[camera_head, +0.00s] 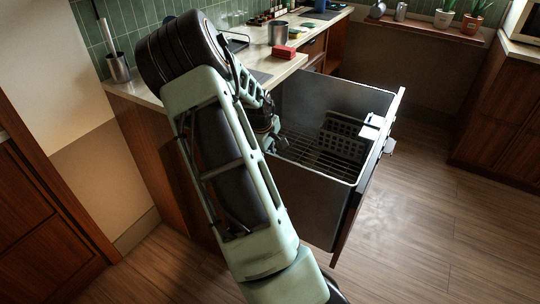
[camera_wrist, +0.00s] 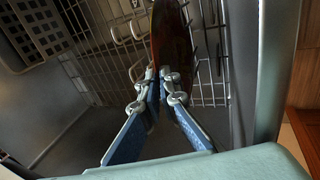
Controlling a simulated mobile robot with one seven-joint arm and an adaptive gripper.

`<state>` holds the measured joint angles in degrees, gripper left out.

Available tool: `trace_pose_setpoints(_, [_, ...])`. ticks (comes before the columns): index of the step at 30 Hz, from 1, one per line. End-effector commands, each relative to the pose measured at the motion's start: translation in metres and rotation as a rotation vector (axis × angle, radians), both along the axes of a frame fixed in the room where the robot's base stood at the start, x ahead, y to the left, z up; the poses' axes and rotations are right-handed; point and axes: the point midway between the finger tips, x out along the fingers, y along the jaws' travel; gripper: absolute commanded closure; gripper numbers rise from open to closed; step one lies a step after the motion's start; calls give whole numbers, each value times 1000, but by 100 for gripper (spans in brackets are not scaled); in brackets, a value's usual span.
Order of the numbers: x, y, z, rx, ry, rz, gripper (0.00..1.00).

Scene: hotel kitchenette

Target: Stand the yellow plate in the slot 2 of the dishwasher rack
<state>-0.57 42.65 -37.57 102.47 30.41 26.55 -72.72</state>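The yellow plate (camera_wrist: 173,40) shows nearly edge-on in the wrist view, dark amber in the shade. My gripper (camera_wrist: 162,84) is shut on the plate's near edge, with one finger on each side. The plate stands upright among the wires of the dishwasher rack (camera_wrist: 88,52). Which slot it lines up with, and whether its lower edge touches the rack, I cannot tell. In the head view my gripper (camera_head: 272,141) reaches down into the open dishwasher drawer, mostly hidden behind my arm. The rack (camera_head: 308,152) shows in the drawer, and the plate is hidden there.
The dishwasher drawer's walls (camera_head: 318,205) rise around the rack, close to my gripper. A grey perforated basket (camera_head: 341,140) sits in the rack. A red block (camera_head: 284,53) and a metal pot (camera_head: 278,33) stand on the counter (camera_head: 300,61). The floor right of the drawer is clear.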

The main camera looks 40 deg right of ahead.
Motion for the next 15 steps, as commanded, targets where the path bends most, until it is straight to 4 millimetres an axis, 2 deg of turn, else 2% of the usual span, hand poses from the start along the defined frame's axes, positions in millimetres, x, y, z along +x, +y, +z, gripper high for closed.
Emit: trace_pose_setpoints(15, [-3, 2, -17, 5, 9, -2, 100])
